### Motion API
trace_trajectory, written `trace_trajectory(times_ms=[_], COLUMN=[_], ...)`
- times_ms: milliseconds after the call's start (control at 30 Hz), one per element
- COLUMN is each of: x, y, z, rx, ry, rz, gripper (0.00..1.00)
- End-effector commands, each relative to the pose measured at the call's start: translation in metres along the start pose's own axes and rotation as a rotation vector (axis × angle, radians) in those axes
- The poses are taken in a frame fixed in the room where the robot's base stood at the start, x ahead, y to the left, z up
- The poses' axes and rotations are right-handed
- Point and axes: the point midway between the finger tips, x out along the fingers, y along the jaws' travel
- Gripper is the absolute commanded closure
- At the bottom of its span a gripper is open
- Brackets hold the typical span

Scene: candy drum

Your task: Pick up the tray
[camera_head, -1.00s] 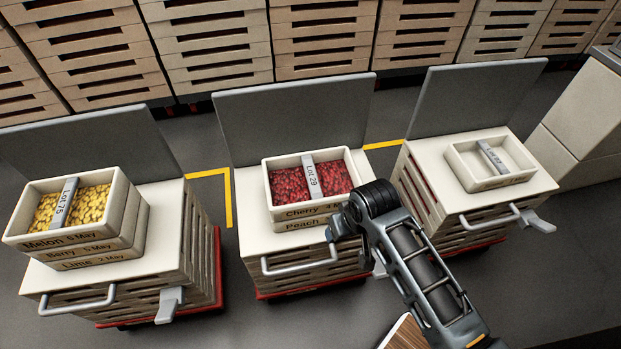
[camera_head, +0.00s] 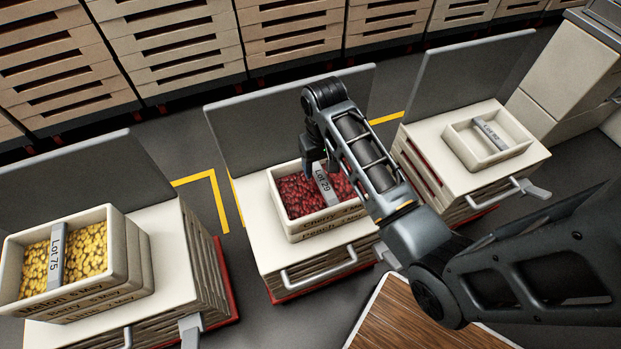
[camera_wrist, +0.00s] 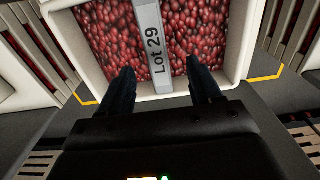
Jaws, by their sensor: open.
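The middle tray (camera_head: 288,231) is cream, full of red candy, and sits on another tray on the middle cart. A grey bar marked Lot 29 (camera_head: 325,184) spans its top; it also fills the upper middle of the wrist view (camera_wrist: 151,45). My gripper (camera_head: 318,168) is over this tray, near the bar. In the wrist view my gripper's fingers (camera_wrist: 163,85) are apart, one on each side of the lower end of the bar, not closed on it. Whether they touch it cannot be told. A tray of yellow candy (camera_head: 105,262), marked Lot 75, and an empty tray (camera_head: 480,160) stand on the side carts.
The middle cart (camera_head: 252,215) has a grey upright panel (camera_head: 260,110) behind the tray and a front handle (camera_head: 320,268). Slatted crates line the back wall. A wooden surface (camera_head: 410,320) lies at the front, below my arm. Dark floor separates the carts.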

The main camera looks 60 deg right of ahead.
Motion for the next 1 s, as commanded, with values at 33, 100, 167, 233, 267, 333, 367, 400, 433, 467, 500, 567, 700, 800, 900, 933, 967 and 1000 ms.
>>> trace_trajectory(times_ms=[33, 100, 167, 233, 267, 333, 367, 400, 433, 467, 500, 567, 700, 800, 900, 933, 967, 1000], x=[0.005, 0.013, 0.019, 0.025, 0.028, 0.035, 0.04, 0.046, 0.05, 0.055, 0.061, 0.067, 0.075, 0.075, 0.075, 0.075, 0.075, 0.075], y=[0.0, 0.001, 0.001, 0.001, 0.001, 0.003, 0.004, 0.005, 0.005, 0.006, 0.006, 0.005, 0.005, 0.005, 0.005, 0.005, 0.005, 0.005], z=[0.001, 0.001, 0.001, 0.001, 0.001, 0.002, 0.003, 0.003, 0.004, 0.004, 0.004, 0.004, 0.004, 0.003, 0.003, 0.003, 0.003, 0.003], rx=[0.001, 0.0, 0.0, 0.0, 0.0, 0.001, 0.002, 0.002, 0.002, 0.002, 0.001, 0.001, 0.0, 0.0, 0.0, 0.0, 0.0, 0.0], ry=[-0.003, -0.004, -0.003, -0.003, -0.003, -0.003, -0.004, -0.004, -0.004, -0.004, -0.003, -0.002, 0.0, 0.0, 0.0, 0.0, 0.0, 0.0], rz=[0.0, 0.001, 0.0, 0.0, 0.0, 0.0, 0.0, 0.0, 0.001, 0.0, 0.0, 0.0, 0.0, 0.0, 0.0, 0.0, 0.0, 0.0], gripper=[0.36, 0.36, 0.36, 0.36, 0.36, 0.36, 0.36, 0.36, 0.36, 0.36, 0.36, 0.36, 0.36, 0.36, 0.36, 0.39, 0.42, 0.46])
